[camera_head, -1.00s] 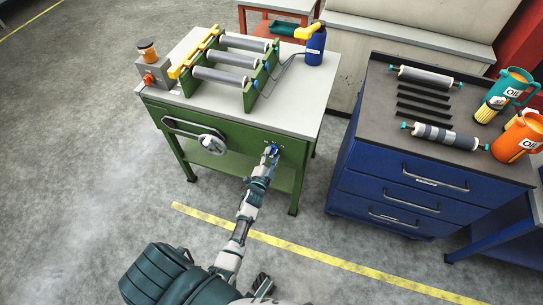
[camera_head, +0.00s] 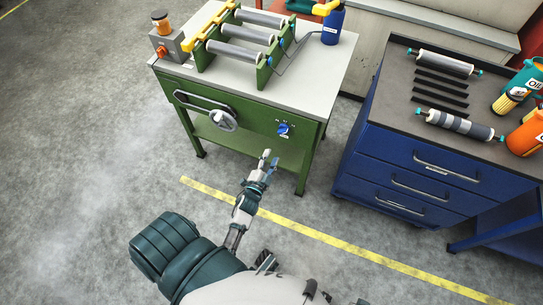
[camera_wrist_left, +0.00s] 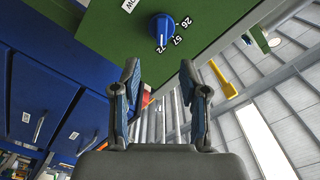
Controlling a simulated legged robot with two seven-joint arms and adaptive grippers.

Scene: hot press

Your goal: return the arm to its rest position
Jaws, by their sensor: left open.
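My left gripper (camera_head: 269,161) is open and empty in the head view, in front of the green hot press table (camera_head: 262,122) and a little below its control panel. A blue dial (camera_head: 284,129) sits on the right of the green front panel, apart from my fingers. In the wrist view my left gripper (camera_wrist_left: 161,95) shows two spread fingers with nothing between them. The blue dial (camera_wrist_left: 162,29) is beyond the fingertips, with the numbers 26, 57 and 72 beside it. My right gripper cannot be made out.
A blue drawer cabinet (camera_head: 410,180) stands to the right with rollers and oil jugs on top. Open floor with a yellow line (camera_head: 330,242) lies in front.

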